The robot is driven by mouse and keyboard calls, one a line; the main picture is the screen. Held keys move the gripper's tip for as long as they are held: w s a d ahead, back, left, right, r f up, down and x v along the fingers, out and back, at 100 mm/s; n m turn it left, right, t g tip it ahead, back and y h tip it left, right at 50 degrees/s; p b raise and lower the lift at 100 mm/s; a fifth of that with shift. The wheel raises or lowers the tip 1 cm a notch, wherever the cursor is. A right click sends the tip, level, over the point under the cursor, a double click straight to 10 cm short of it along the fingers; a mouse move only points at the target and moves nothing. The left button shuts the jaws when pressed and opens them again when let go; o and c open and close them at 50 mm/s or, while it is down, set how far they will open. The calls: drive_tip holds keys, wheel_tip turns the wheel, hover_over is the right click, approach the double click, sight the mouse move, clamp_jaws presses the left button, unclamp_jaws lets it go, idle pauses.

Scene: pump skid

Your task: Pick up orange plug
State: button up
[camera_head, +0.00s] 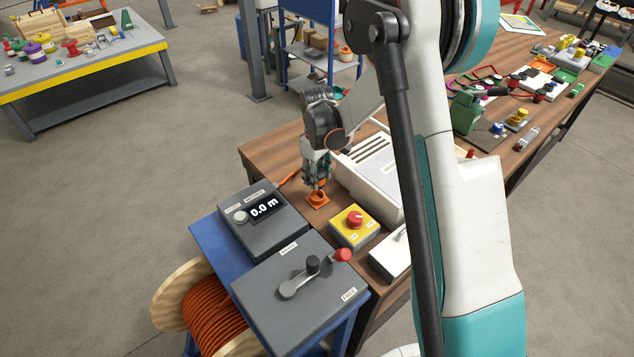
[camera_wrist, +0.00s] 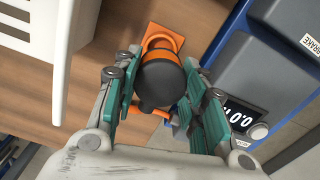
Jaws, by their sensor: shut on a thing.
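The orange plug (camera_wrist: 160,45) shows in the wrist view between the fingers of my gripper (camera_wrist: 162,90). Its rounded end is black and points toward the camera, and its orange part lies beyond, at an orange square piece (camera_wrist: 176,37) on the wooden table. My gripper is shut on the plug, with green-padded fingers on either side. In the head view my gripper (camera_head: 316,180) points down just above the orange square piece (camera_head: 318,199). The fingers hide most of the plug there. I cannot tell whether the plug touches that piece.
A grey box with a "0.0 m" display (camera_head: 264,207) stands left of my gripper. A yellow box with a red knob (camera_head: 354,222) is to the right. A white slotted housing (camera_head: 372,170) stands close behind. A lever box (camera_head: 300,290) and an orange cable reel (camera_head: 212,310) are in front.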

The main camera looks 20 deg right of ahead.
wheel_tip(320, 180, up, 14)
drive_tip(key=p, duration=0.2)
drive_tip(key=shift+p, duration=0.3)
